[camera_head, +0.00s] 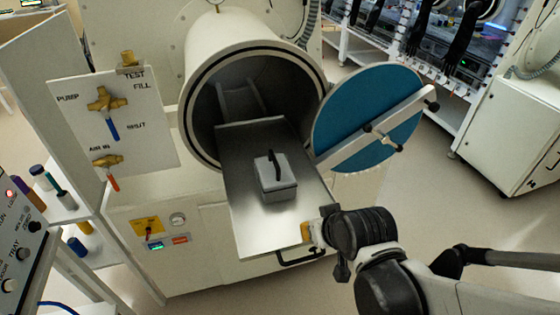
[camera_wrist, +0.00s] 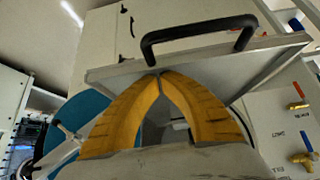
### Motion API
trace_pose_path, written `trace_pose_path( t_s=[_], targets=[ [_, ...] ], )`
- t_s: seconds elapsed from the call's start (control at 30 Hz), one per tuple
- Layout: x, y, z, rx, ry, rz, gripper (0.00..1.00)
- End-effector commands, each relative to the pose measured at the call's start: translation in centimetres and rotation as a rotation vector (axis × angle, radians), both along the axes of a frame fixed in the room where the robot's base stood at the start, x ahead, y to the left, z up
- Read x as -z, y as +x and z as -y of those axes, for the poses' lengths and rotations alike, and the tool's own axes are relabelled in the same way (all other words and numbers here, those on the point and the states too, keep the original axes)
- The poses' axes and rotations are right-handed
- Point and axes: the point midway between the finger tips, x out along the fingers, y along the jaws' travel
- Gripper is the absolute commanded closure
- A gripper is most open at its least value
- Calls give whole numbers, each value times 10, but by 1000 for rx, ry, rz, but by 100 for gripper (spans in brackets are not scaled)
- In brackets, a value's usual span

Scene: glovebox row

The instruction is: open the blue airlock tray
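The airlock tray (camera_head: 245,215) is a flat grey metal plate, slid well out of the round airlock chamber. The chamber's blue disc door (camera_head: 345,115) stands swung open to the right; it also shows in the wrist view (camera_wrist: 85,118). A black bar handle (camera_head: 300,257) is on the tray's front; in the wrist view the handle (camera_wrist: 200,38) lies just above my fingertips. My gripper (camera_wrist: 160,75) has yellow fingers with tips together and nothing visible between them. In the head view my gripper (camera_head: 307,232) is at the tray's front right corner, partly hidden by my wrist.
A grey box with a black handle (camera_head: 275,178) rests on the tray. A valve panel (camera_head: 115,125) stands left of the chamber, with a bottle shelf (camera_head: 65,205) beside it. Another cabinet (camera_head: 515,130) stands at the right. Open floor (camera_head: 430,200) lies between.

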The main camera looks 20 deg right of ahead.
Motion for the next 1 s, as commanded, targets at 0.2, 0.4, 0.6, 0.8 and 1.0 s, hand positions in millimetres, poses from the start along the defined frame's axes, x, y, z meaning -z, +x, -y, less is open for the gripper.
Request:
trace_pose_path(
  t_s=[0.2, 0.4, 0.6, 0.8, 1.0],
  targets=[
    [-16, 11, 1, 0, 0, 1, 100],
    [-47, -13, 1, -1, -1, 1, 100],
    [-70, -32, 1, 0, 0, 1, 100],
    [-78, -41, 1, 1, 1, 1, 100],
    [-78, -42, 1, 0, 0, 1, 100]
  ],
)
